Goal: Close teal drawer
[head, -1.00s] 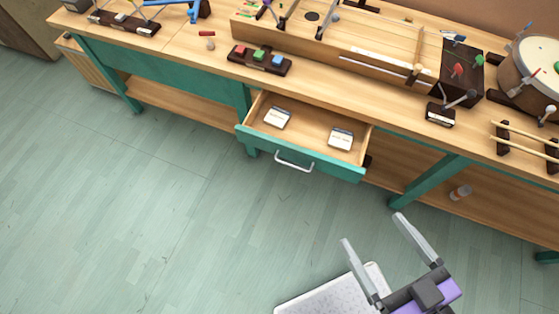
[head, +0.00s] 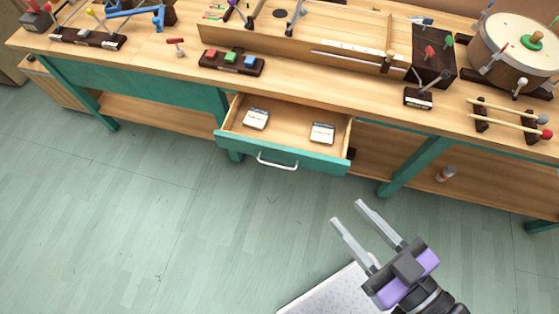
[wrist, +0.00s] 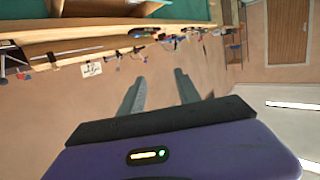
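The teal drawer (head: 290,157) stands pulled out from under the wooden workbench, with a teal front and a pale metal handle (head: 277,163). Two small white-labelled items, one on the left (head: 256,119) and one on the right (head: 322,132), lie inside it. My gripper (head: 347,212) is in front of the drawer, lower right of the handle in the head view, apart from it. Its two grey fingers are spread with nothing between them. The fingers also show in the wrist view (wrist: 160,92), where I cannot make out the drawer clearly.
The workbench top (head: 170,75) holds a block with coloured buttons (head: 231,61), a dark box (head: 432,55) and a drum (head: 515,50). A teal leg (head: 412,167) stands right of the drawer. A bottle (head: 446,174) is on the lower shelf. The floor (head: 170,220) in front is clear.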

